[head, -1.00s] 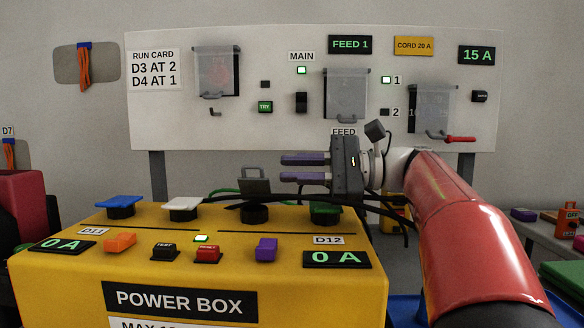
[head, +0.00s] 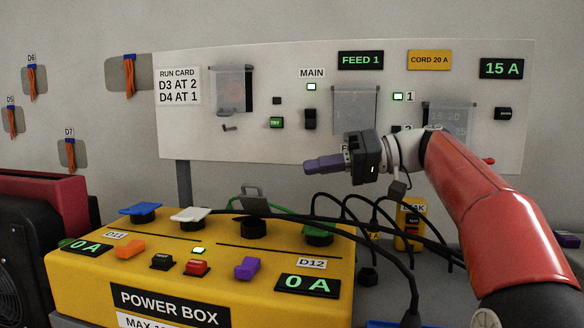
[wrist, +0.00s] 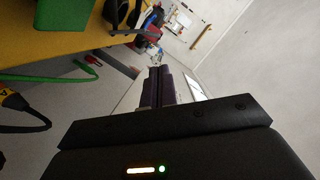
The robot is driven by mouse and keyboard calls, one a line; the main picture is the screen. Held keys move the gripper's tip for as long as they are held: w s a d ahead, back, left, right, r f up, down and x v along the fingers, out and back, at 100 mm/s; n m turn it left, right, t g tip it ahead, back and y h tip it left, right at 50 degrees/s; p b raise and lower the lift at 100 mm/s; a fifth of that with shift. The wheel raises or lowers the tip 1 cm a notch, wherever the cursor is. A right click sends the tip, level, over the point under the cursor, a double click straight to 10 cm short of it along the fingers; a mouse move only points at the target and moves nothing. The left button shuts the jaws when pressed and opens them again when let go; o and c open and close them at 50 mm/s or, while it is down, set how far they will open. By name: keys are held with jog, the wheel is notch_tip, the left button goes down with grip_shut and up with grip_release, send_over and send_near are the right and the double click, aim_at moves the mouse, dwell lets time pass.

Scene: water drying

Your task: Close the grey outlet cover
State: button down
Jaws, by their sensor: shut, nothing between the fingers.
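The grey outlet cover (head: 253,193) stands raised, tilted up behind its black round outlet (head: 254,227) on top of the yellow power box (head: 75,273). A black cable runs across near that outlet. My gripper (head: 309,168) is shut and empty, its purple fingers together and pointing left. In the head picture it appears above and to the right of the grey cover, apart from it. In the wrist view the shut fingers (wrist: 160,85) show at the middle; I cannot make out the grey cover there.
Blue (head: 140,208), white (head: 190,214) and green (head: 318,230) covers lie flat over their outlets on the box. Black cables (head: 385,225) loop at the box's right. A white panel (head: 210,140) with switches and clear flaps stands behind.

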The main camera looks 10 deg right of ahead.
aim_at(266, 197)
jog(key=x, duration=0.9)
jog(key=shift+a+f, duration=0.15)
jog(key=shift+a, duration=0.25)
jog(key=shift+s+a+f+n+b, duration=0.1)
jog(key=shift+s+f+n+b, duration=0.15)
jog(key=shift+b, duration=0.3)
jog(key=shift+b, duration=0.3)
jog(key=s+f+n+b, duration=0.1)
jog(key=b, duration=0.2)
jog(key=s+a+f+n+t+h+b, duration=0.1)
jog(key=n+b, duration=0.1)
jog(key=b, duration=0.2)
jog(key=shift+s, duration=0.3)
jog(key=b, duration=0.1)
jog(key=s+b, duration=0.1)
jog(key=b, duration=0.1)
jog(key=shift+a+f+n, duration=0.2)
jog(key=shift+f+n, duration=0.05)
jog(key=shift+f, duration=0.1)
jog(key=shift+s+f+n+t+b, duration=0.15)
jog(key=shift+s+n+t+b, duration=0.15)
jog(key=shift+n+b, duration=0.35)
